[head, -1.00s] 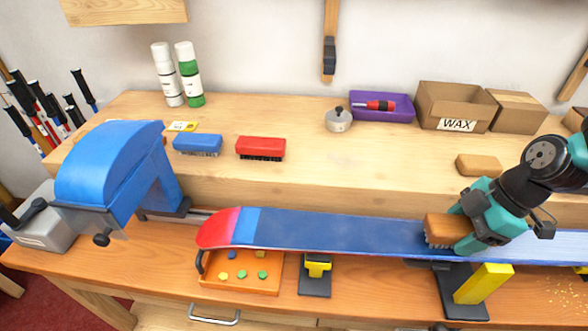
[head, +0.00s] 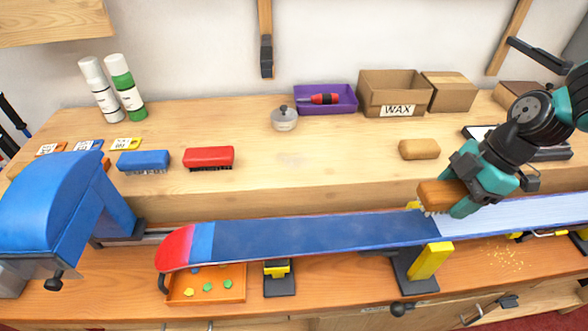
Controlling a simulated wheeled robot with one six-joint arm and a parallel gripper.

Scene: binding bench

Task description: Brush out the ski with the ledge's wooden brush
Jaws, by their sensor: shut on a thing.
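My gripper (head: 467,192) is shut on the wooden brush (head: 440,195), a tan block with pale bristles. The brush is over the ski (head: 320,234), its bristles at or just above the base near the yellow support. The ski lies base up along the bench, with a red and light blue tip at the left. Its base is dark blue left of the brush and pale, whitish to the right. The gripper fingers hide part of the brush.
On the ledge (head: 330,165) are a blue brush (head: 143,161), a red brush (head: 209,157), a tan block (head: 419,149), a round lidded pot (head: 284,118), a purple tray (head: 345,103) and a WAX box (head: 393,97). A blue machine (head: 62,205) stands left. An orange tray (head: 235,289) sits below the tip.

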